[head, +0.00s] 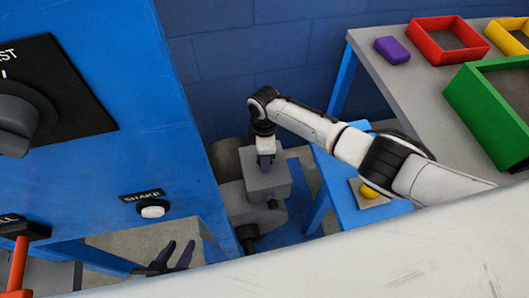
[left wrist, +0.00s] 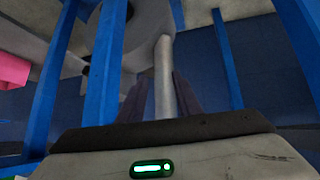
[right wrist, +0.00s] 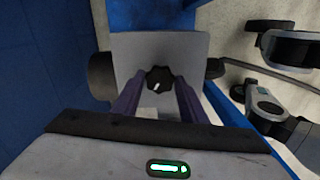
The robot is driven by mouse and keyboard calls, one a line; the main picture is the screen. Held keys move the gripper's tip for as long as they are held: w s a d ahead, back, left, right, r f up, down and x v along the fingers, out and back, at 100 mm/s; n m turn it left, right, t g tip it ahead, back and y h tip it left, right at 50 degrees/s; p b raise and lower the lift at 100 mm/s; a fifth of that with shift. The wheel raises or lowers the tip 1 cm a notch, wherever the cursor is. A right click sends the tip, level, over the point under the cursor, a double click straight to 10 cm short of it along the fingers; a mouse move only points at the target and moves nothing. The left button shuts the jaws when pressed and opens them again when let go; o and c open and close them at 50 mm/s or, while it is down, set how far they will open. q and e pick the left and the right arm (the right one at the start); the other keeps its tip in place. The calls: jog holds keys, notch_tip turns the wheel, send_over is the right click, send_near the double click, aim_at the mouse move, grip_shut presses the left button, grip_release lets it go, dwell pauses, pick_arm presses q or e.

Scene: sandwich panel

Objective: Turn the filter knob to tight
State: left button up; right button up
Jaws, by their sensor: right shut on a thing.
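A small black knob (right wrist: 158,79) with a white pointer mark sits on the face of a grey box (right wrist: 190,50) in the right wrist view. The purple fingers of my right gripper (right wrist: 159,84) are shut on it. In the head view my right gripper (head: 265,162) reaches down onto the grey box (head: 268,184), and the knob is hidden there. No label on this knob can be read. My left gripper (head: 180,248) is open, low beside the blue panel. Its fingers (left wrist: 158,88) stand apart, with a pale rod (left wrist: 164,75) showing between them in the left wrist view.
The blue panel (head: 178,110) at left carries a large grey knob (head: 18,118), a white button (head: 152,211) marked SHAKE and a red lever (head: 19,262). A grey table (head: 395,85) at right bears red (head: 426,50), yellow (head: 497,38) and green (head: 478,112) trays and a purple block (head: 392,50).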

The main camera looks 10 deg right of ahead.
jog(key=shift+r+m, duration=0.1)
jog(key=shift+m, duration=0.4)
jog(key=m+p, duration=0.1)
jog(key=m, duration=0.2)
jog(key=shift+m+p, duration=0.3)
jog(key=shift+p, duration=0.05)
jog(key=m+p, duration=0.1)
jog(key=m, duration=0.2)
jog(key=shift+m, duration=0.3)
jog(key=shift+m+p, duration=0.3)
jog(key=shift+m, duration=1.6)
jog(key=o, duration=1.1)
jog(key=shift+c, duration=0.2)
notch_tip(320, 180, up, 10)
jog(key=p, duration=0.4)
